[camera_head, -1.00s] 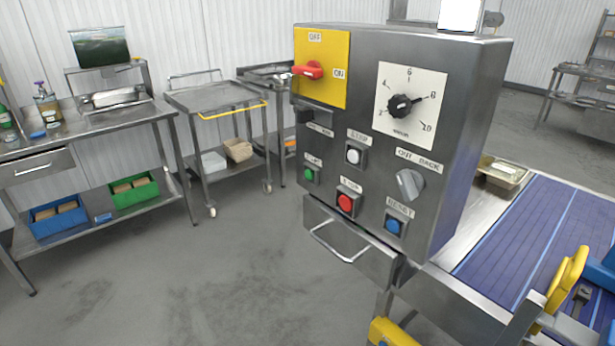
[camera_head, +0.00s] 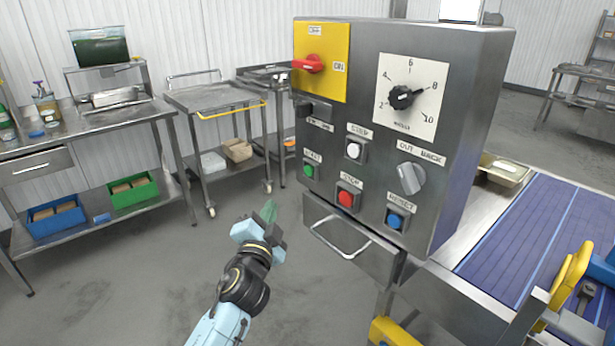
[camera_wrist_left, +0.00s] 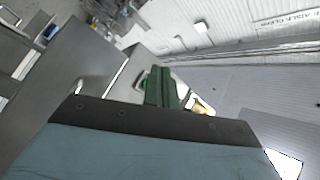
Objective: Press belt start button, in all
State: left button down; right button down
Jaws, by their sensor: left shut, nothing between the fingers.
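The control panel (camera_head: 452,105) is a grey metal box with labelled buttons. The green start button (camera_head: 308,170) sits at its lower left, unobstructed in the head view. A red button (camera_head: 346,199), a white button (camera_head: 353,150) and a blue button (camera_head: 395,221) are near it. My left gripper (camera_head: 270,212) is shut and empty, with green fingertips, in front of the panel, below and left of the green button and apart from it. In the left wrist view the green fingers (camera_wrist_left: 161,88) are together. My right gripper is not in view.
The belt (camera_head: 535,240) lies right of the panel, with a metal tray (camera_head: 500,170) on its far side. A drawer handle (camera_head: 338,240) juts out under the panel. A cart (camera_head: 213,97) and a workbench (camera_head: 100,122) stand at the left. The floor between is clear.

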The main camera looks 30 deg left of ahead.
aim_at(310, 170)
pick_arm(q)
jog(key=shift+t+y, duration=0.4)
jog(key=shift+y, duration=0.2)
jog(key=r, duration=0.3)
jog(key=s+r, duration=0.1)
jog(key=r, duration=0.1)
jog(key=shift+a, duration=0.4)
jog(key=shift+w, duration=0.1)
jog(key=w+d+b, duration=0.2)
jog(key=w+d, duration=0.1)
jog(key=w, duration=0.5)
jog(key=shift+d+b, duration=0.2)
jog(key=shift+b, duration=0.2)
jog(key=shift+f, duration=0.1)
